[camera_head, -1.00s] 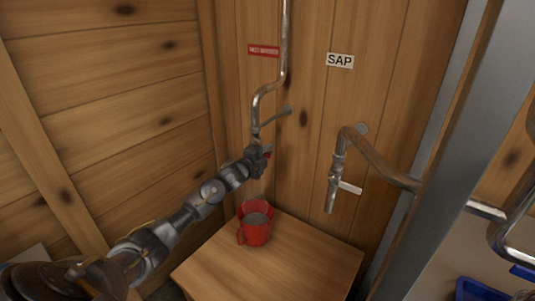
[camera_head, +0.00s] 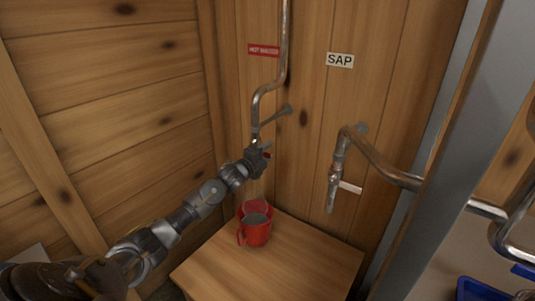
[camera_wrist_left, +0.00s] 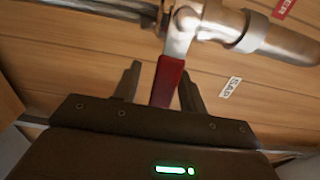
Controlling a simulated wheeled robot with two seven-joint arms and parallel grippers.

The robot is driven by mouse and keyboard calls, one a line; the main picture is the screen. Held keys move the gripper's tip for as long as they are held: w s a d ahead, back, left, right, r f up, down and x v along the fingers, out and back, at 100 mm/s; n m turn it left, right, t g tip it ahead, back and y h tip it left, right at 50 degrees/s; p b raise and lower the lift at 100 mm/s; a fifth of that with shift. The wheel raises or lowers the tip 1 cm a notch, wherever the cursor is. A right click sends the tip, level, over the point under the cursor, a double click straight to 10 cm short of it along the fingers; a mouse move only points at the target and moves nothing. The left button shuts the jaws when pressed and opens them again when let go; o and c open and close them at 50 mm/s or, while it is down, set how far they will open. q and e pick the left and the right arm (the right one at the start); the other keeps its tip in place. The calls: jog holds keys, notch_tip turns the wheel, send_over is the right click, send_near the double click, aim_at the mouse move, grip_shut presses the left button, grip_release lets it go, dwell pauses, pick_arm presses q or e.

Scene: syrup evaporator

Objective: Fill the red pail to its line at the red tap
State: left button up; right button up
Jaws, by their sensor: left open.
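The red pail (camera_head: 256,234) stands upright on a wooden stand below the hot water tap. Greyish liquid shows inside it, but I cannot make out the line. The tap's pipe (camera_head: 257,112) comes down the wall beside a red label (camera_head: 264,51). My left gripper (camera_head: 262,157) is at this tap, above the pail. In the left wrist view the tap's red handle (camera_wrist_left: 168,82) lies between the open fingers of my left gripper (camera_wrist_left: 160,88). I cannot tell whether the fingers touch it. My right gripper is not in view.
A second tap (camera_head: 334,185) with a pale handle hangs to the right under a SAP sign (camera_head: 340,60). The wooden stand (camera_head: 290,270) is clear around the pail. A grey metal post (camera_head: 440,150) rises at the right. A blue container (camera_head: 480,289) shows at lower right.

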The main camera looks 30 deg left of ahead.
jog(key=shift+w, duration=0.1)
pick_arm(q)
jog(key=shift+s, duration=0.25)
jog(key=s, duration=1)
jog(key=shift+s+a+b, duration=0.15)
jog(key=shift+a+b, duration=0.2)
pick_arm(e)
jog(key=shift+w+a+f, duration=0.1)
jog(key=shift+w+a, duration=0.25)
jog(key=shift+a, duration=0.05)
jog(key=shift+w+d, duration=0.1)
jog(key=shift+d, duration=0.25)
